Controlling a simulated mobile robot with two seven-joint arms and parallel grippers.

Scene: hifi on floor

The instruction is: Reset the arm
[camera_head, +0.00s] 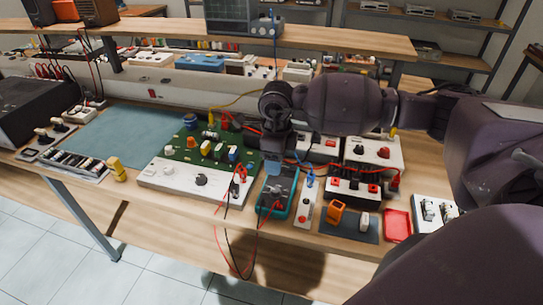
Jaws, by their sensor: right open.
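My right arm (345,104) comes in from the right and reaches across the workbench. My right gripper (273,163) is open and points down just above the top of a teal multimeter (277,196). I cannot tell whether it touches the multimeter. Nothing shows held between its fingers, though the fingers are small and partly dark. My left gripper is not in view.
A green circuit board on a white base (165,176) lies left of the multimeter. White switch boxes (374,152) stand behind and right. Red and black leads (222,245) hang over the front edge. A blue mat (125,130) is mostly clear. An upper shelf (330,40) spans the back.

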